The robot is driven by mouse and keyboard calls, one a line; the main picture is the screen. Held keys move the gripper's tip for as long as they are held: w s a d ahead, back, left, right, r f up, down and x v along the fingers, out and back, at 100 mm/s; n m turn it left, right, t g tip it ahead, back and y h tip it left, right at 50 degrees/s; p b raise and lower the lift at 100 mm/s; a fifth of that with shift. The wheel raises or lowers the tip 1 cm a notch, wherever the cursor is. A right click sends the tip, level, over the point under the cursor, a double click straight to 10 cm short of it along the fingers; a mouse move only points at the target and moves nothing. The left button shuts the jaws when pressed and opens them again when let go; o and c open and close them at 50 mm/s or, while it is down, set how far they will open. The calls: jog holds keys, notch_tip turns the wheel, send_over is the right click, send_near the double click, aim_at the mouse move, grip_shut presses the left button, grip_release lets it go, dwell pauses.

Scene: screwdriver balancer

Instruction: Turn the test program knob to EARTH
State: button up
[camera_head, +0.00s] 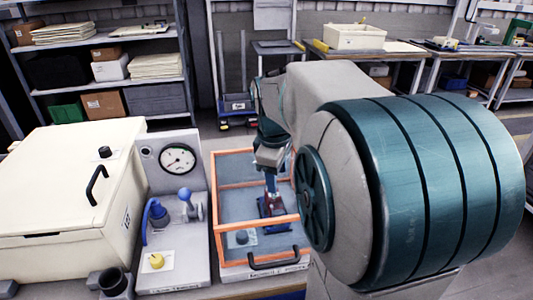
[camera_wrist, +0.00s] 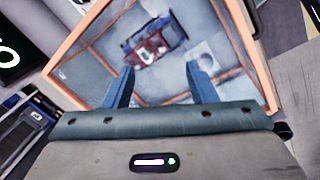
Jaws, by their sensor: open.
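My gripper (camera_wrist: 157,70) is open, with its two blue fingers apart and nothing between them in the wrist view. In the head view my gripper (camera_head: 270,178) points down into an orange-framed, clear-walled box (camera_head: 216,215). A red and blue device (camera_wrist: 155,45) lies in the box beyond the fingertips; it also shows in the head view (camera_head: 272,206). A yellow knob (camera_head: 156,260) sits on a labelled plate on the grey gauge stand. I cannot read which knob is the test program knob, nor its setting.
The gauge stand (camera_head: 160,185) has a round dial (camera_head: 178,160) and blue-knobbed valves (camera_head: 157,212). A cream chest (camera_head: 60,190) with a black handle stands at left.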

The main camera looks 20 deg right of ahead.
jog(key=w+d+n, duration=0.1)
jog(key=d, duration=0.2)
jog(key=w+d+f+n+b, duration=0.1)
jog(key=w+d, duration=0.1)
jog(key=w+d+n, duration=0.1)
jog(key=d+n, duration=0.1)
jog(key=d, duration=0.1)
jog(key=shift+w+d+f+g+y, duration=0.2)
jog(key=shift+w+d+g+y, duration=0.05)
jog(key=shift+d+g+y, duration=0.05)
jog(key=w+d+f+n+b, duration=0.15)
jog(key=d+n, duration=0.35)
jog(key=d, duration=0.6)
jog(key=shift+y, duration=0.4)
jog(key=f, duration=0.4)
jog(key=f+b, duration=0.1)
jog(key=f, duration=0.8)
jog(key=shift+w+a+f+b, duration=0.25)
jog(key=shift+f+b, duration=0.05)
jog(key=shift+b, duration=0.05)
jog(key=c, duration=1)
